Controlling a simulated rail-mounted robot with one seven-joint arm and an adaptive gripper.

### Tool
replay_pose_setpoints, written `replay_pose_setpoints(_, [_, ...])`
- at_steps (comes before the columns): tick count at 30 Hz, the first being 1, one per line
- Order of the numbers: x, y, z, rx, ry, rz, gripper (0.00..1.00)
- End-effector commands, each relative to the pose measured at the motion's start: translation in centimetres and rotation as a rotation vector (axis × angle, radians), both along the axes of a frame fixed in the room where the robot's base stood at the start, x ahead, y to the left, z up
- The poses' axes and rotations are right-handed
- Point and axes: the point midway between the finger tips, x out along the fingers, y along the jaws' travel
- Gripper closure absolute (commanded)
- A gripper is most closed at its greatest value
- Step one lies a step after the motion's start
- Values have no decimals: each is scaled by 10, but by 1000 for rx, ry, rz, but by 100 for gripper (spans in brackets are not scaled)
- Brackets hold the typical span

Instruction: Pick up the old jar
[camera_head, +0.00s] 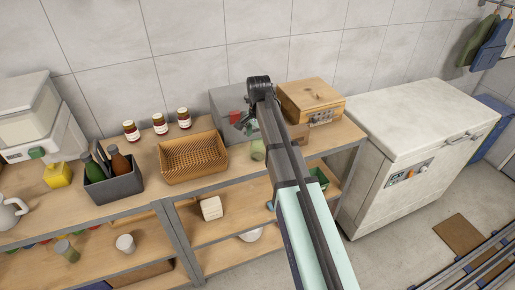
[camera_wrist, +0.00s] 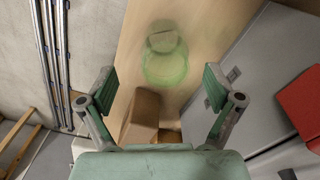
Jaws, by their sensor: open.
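A pale green glass jar (camera_wrist: 165,68), the likely old jar, stands on the wooden shelf top (camera_wrist: 120,60). In the wrist view it lies ahead of my gripper (camera_wrist: 160,86), between the lines of the two fingers. My gripper is open and empty, with a gap between the fingers and the jar. In the head view the jar (camera_head: 257,151) is partly hidden by my arm, and my gripper (camera_head: 240,124) shows above and left of it.
A brown block (camera_wrist: 140,114) stands close to the jar. A grey metal box (camera_wrist: 245,75) with a red part (camera_wrist: 300,106) is at the right. In the head view, a wicker basket (camera_head: 193,160), several labelled jars (camera_head: 160,124) and a wooden box (camera_head: 309,98) share the top.

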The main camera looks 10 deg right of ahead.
Motion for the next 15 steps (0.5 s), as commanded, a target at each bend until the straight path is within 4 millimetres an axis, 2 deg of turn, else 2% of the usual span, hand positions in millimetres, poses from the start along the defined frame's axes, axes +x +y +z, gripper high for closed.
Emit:
replay_pose_setpoints(5, [1, 1, -8, 0, 2, 0, 9])
replay_pose_setpoints(15, [4, 3, -44, 0, 1, 0, 9])
